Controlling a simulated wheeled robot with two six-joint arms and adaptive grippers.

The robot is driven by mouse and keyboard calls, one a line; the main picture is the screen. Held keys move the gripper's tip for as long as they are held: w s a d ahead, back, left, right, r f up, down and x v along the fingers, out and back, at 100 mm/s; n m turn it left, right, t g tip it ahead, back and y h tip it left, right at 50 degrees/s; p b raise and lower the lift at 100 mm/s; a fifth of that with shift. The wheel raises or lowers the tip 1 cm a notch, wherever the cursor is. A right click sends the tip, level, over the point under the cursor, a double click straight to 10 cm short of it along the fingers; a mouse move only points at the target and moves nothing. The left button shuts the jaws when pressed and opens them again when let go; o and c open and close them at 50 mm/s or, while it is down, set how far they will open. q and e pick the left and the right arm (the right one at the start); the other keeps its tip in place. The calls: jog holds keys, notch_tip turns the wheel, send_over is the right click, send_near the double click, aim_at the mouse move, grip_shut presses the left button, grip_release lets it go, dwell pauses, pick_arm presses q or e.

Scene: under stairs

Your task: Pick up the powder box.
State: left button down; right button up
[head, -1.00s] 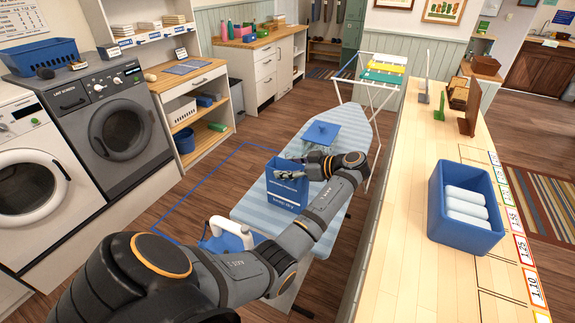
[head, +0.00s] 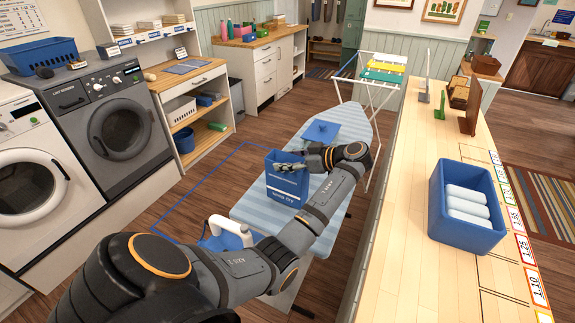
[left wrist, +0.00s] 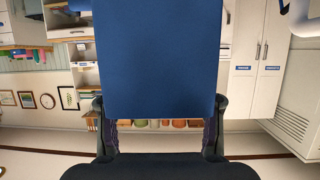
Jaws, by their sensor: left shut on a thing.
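The powder box (head: 285,189) is a blue upright box with white lettering, at the ironing board (head: 342,143) in the middle of the head view. My left gripper (head: 290,168) reaches it from the right and is shut on its upper part. In the left wrist view, the box (left wrist: 157,55) is a plain blue panel filling the upper middle. The fingers of my left gripper (left wrist: 160,128) stand at either side of its near edge. The box's underside is hidden, so the gap to the board is hard to judge. My right gripper is not in view.
A blue folded cloth (head: 320,131) lies on the board behind the box. The counter (head: 400,215) on the right holds a blue bin (head: 466,235) of white rolls. A drying rack (head: 383,78) stands behind.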

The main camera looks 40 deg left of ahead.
pick_arm(q)
notch_tip(320, 180, up, 8)
jog(key=b, duration=0.1)
jog(key=shift+f+b, duration=0.15)
jog(key=shift+b, duration=0.25)
jog(key=c, duration=1)
grip_release()
grip_shut()
